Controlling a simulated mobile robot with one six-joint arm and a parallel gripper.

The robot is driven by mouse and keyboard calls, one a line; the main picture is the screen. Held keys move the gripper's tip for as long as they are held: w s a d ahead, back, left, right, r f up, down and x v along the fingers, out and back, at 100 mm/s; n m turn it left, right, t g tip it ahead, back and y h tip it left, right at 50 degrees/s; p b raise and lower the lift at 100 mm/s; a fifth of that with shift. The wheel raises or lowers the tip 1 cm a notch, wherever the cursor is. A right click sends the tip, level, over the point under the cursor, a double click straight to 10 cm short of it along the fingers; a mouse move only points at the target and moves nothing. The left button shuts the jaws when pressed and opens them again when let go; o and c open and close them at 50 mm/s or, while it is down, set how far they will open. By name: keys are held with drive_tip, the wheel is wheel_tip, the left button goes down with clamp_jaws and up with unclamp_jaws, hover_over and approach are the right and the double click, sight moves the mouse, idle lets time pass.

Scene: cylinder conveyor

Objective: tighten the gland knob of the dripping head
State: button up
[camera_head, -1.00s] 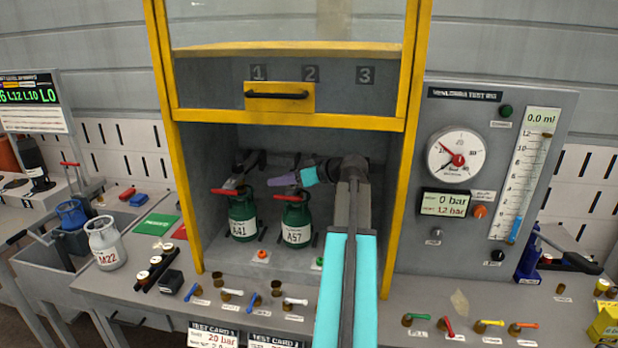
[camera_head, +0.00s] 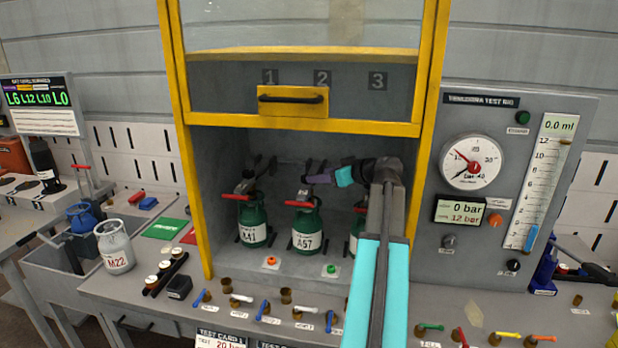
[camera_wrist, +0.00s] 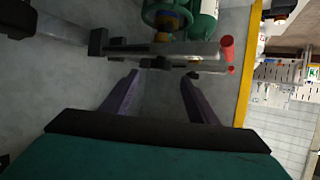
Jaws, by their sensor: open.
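Green cylinders stand in the yellow-framed bay: A41 (camera_head: 255,234) at left, A57 (camera_head: 307,240) in the middle, and a third (camera_head: 354,240) mostly hidden behind my arm. A41 and A57 have red-tipped valve levers. My gripper (camera_head: 312,177) is open, above and slightly right of A57's valve, with purple fingers pointing left. In the wrist view, my open fingers (camera_wrist: 158,88) point toward grey bars with a red tip (camera_wrist: 227,47) and a brass fitting (camera_wrist: 168,22) on a green cylinder. Nothing sits between the fingers. I cannot make out a drip or which head leaks.
The yellow frame (camera_head: 185,160) bounds the bay, with a raised handled guard (camera_head: 293,101) above. The gauge panel (camera_head: 520,130) stands right, its display reading 0 bar and 12 bar. Small valves line the bench front. A white M22 cylinder (camera_head: 115,248) stands left.

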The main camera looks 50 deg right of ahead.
drive_tip(key=shift+p+x, duration=0.75)
drive_tip(key=shift+x, duration=2.2)
drive_tip(key=c, duration=1)
drive_tip(key=shift+a+f, duration=0.1)
drive_tip(key=shift+c, duration=0.3)
drive_tip(key=shift+a, duration=0.1)
